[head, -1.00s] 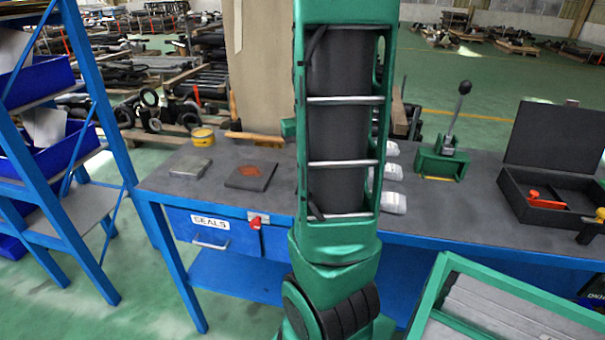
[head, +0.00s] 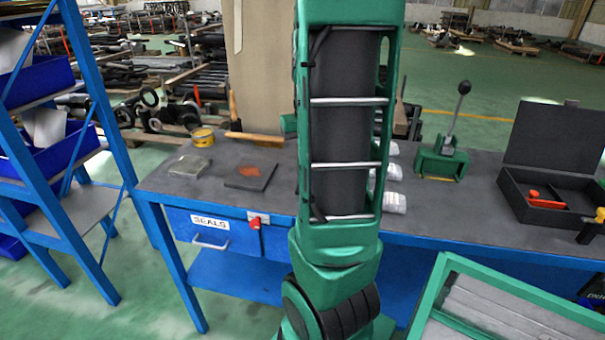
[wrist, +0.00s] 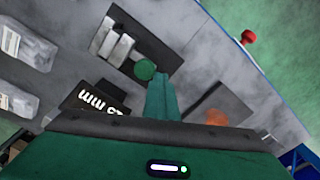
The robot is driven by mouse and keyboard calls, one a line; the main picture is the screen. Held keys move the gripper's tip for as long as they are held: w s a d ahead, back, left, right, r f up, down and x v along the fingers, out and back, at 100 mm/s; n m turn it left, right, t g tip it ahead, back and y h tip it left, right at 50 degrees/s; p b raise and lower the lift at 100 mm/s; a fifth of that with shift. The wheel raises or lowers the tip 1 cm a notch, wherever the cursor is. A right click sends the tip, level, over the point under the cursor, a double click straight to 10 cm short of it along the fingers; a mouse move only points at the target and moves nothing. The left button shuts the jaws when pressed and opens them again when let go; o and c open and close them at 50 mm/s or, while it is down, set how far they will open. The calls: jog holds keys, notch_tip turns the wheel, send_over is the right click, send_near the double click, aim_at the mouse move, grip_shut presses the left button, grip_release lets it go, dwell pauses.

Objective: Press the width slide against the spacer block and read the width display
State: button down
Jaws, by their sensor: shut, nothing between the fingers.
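In the wrist view a dark fixture (wrist: 157,51) lies on the bench with pale grey blocks (wrist: 115,45) at one end and a round green knob (wrist: 145,69) near its middle. I cannot tell for certain which part is the slide and which is the spacer block. A black display (wrist: 98,98) beside it shows white characters ending in "mm", upside down; my wrist housing partly covers the number. My gripper (wrist: 158,80) is shut and empty, its tips right by the knob; I cannot tell whether they touch. In the head view my arm hides the fixture and gripper.
White wrapped packs (head: 394,203) lie beside the fixture. A green lever device (head: 441,160) and open black case (head: 545,205) stand right.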

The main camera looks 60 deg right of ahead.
jog(key=shift+w+a+r, duration=0.1)
jog(key=shift+w+r, duration=0.05)
jog(key=shift+r, duration=0.65)
jog(key=shift+w+a+r, duration=0.1)
jog(key=shift+w+r, duration=0.1)
jog(key=shift+r, duration=0.65)
jog(key=shift+w+a+r, duration=0.1)
jog(key=shift+w+r, duration=0.05)
jog(key=shift+r, duration=0.65)
